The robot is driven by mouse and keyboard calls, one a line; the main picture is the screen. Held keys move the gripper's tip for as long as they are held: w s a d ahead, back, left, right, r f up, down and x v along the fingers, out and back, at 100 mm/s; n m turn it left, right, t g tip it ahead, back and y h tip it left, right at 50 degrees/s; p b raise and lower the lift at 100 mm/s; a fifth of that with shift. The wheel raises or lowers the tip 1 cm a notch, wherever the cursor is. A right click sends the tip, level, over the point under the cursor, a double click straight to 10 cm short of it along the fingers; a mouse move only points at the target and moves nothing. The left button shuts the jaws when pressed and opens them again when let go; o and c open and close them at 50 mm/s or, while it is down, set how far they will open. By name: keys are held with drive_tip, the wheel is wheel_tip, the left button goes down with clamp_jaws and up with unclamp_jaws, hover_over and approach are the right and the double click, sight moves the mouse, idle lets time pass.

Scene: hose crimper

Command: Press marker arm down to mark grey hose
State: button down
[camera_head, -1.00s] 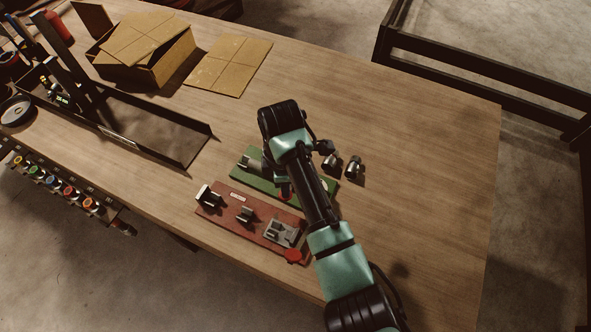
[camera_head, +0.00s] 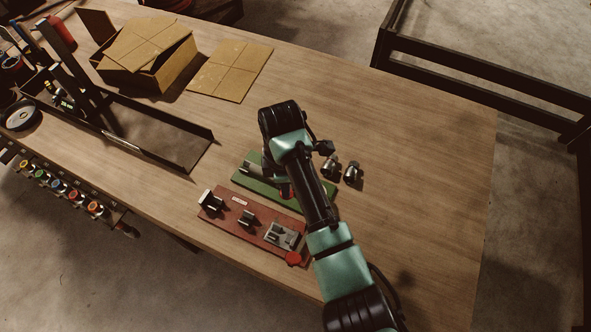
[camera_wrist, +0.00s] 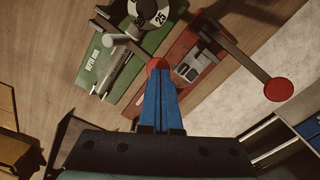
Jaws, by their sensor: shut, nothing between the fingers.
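My gripper (camera_wrist: 160,98), with blue fingers, is shut and empty. It points down over the green board (camera_wrist: 97,65). A red knob (camera_wrist: 157,63) on the end of a dark lever arm (camera_wrist: 128,40) shows right at the fingertips; I cannot tell whether they touch it. A grey cylinder (camera_wrist: 119,73), possibly the grey hose, lies along the green board beside this lever.
A red board (camera_head: 218,212) with grey clamps and its own red-knobbed lever (camera_wrist: 278,89) lies beside the green one. Two metal fittings (camera_head: 352,172) stand to the right. A black tray (camera_head: 175,142) and a cardboard box (camera_head: 150,60) are at left. The table's right side is clear.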

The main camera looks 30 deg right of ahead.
wheel_tip(320, 180, up, 10)
drive_tip(key=p, duration=0.8)
idle(0.6)
